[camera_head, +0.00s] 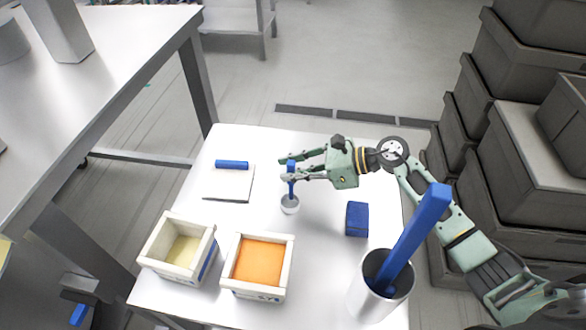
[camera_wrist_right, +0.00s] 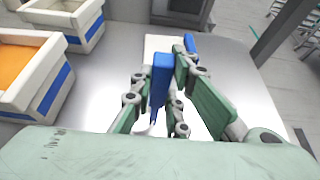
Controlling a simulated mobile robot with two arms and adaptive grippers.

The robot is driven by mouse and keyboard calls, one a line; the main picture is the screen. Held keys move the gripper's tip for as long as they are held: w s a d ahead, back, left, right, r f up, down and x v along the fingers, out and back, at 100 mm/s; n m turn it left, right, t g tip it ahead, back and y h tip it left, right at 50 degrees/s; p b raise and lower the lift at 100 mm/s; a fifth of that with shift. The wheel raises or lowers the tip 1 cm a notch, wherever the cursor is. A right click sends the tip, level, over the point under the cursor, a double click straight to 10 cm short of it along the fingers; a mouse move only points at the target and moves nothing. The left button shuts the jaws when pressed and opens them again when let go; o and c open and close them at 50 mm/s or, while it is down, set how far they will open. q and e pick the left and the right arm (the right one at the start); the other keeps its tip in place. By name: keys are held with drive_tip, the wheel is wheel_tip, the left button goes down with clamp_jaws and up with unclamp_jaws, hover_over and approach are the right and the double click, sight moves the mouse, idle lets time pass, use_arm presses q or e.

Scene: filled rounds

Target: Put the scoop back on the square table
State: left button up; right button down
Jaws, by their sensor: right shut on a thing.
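The scoop (camera_head: 290,205) has a blue upright handle and a small round pale metal cup. My right gripper (camera_head: 290,176) is shut on its handle, with the cup hanging below the fingers over the white square table (camera_head: 325,165). I cannot tell whether the cup touches the tabletop. In the right wrist view the blue handle (camera_wrist_right: 160,78) stands between the fingers, and the cup is mostly hidden behind them. My left gripper is not in view.
A white plate with a blue bar (camera_head: 229,185), a blue block (camera_head: 357,219), a yellow-filled box (camera_head: 160,262), an orange-filled box (camera_head: 255,292) and a metal cup with a blue bar (camera_head: 372,304) surround the scoop. Grey crates (camera_head: 530,150) stand right.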

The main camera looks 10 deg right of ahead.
drive_tip(key=shift+f, duration=0.15)
drive_tip(key=c, duration=1.7)
unclamp_jaws()
drive_tip(key=shift+r, duration=0.2)
drive_tip(key=shift+d, duration=0.2)
drive_tip(key=shift+b+v, duration=1.6)
drive_tip(key=shift+v, duration=4.25)
